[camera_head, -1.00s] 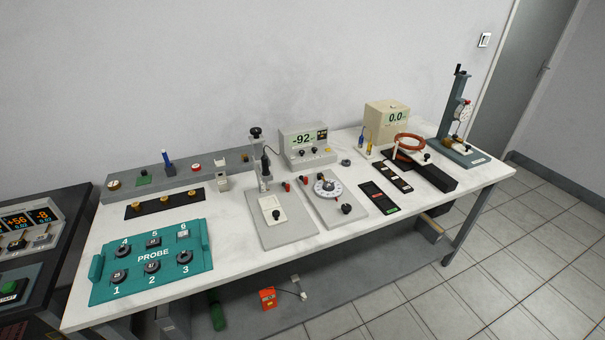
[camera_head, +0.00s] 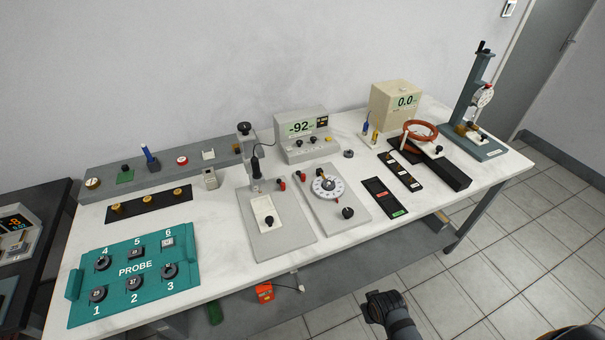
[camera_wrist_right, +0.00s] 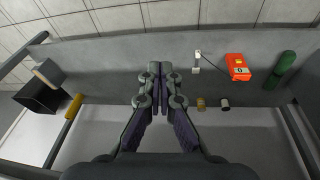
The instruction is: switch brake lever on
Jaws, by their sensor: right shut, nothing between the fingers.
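No part is labelled as the brake lever, and I cannot tell which one it is. A blue upright handle (camera_head: 150,157) stands on the grey rail at the back left of the bench. A dark stand (camera_head: 475,100) with a dial and a short black handle on top is at the far right. My right gripper (camera_head: 376,302) is at the bottom of the head view, in front of the bench and apart from everything on it. In the right wrist view, its fingers (camera_wrist_right: 161,72) are together and empty. My left gripper is not in view.
The white bench (camera_head: 225,275) holds a teal probe panel (camera_head: 118,285), a meter reading -92 (camera_head: 285,148), a beige box reading 0.0 (camera_head: 392,122) and a copper-coloured ring (camera_head: 421,124). An orange box (camera_wrist_right: 238,67) lies on the lower shelf. The tiled floor in front is clear.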

